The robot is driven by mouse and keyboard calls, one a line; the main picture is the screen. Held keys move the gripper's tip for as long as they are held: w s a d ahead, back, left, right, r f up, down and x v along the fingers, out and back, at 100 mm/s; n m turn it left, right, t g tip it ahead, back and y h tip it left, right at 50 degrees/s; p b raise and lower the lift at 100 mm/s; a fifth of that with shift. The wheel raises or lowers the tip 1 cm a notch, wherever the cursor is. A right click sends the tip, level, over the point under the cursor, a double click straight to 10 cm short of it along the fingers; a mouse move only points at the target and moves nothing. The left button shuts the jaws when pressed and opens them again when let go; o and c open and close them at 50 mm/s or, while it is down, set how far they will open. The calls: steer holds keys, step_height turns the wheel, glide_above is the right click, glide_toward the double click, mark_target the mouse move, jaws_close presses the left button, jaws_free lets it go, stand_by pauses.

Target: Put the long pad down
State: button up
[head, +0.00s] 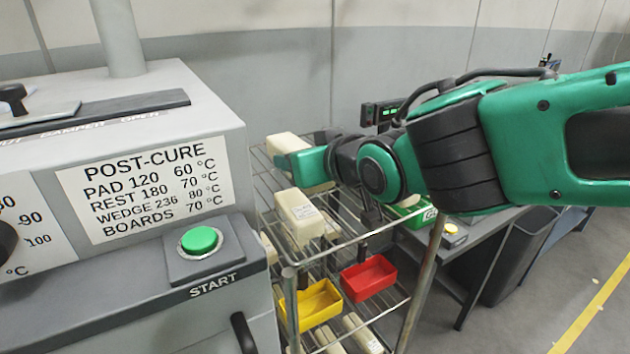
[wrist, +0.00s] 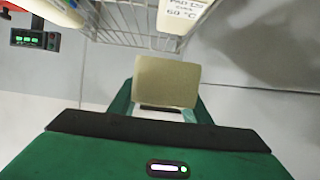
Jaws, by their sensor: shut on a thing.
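My gripper (head: 308,166) is shut on a cream block, which I take for the long pad (head: 287,146), above the top shelf at the far left end of the wire rack. In the wrist view the long pad (wrist: 167,80) sits between both fingers of my gripper (wrist: 165,108), and its broad end faces the camera. My gripper hides part of it in the head view. I cannot tell whether its underside touches anything.
The wire rack (head: 373,236) holds another cream block (head: 300,216) on top. Below are a yellow bin (head: 318,297), a red bin (head: 368,276) and more cream pieces. A machine with a green START button (head: 199,240) stands at left. A bench (head: 487,236) is behind.

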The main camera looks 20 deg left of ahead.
glide_above(340, 196)
step_height(340, 196, down, 7)
steer(key=shift+f, duration=2)
steer(key=o, duration=1)
steer(key=shift+o, duration=0.2)
steer(key=shift+r, duration=0.1)
steer(key=shift+s+d+r, duration=0.15)
steer(key=shift+s+d, duration=0.1)
steer(key=v, duration=1.1)
steer(key=shift+s+d, duration=0.1)
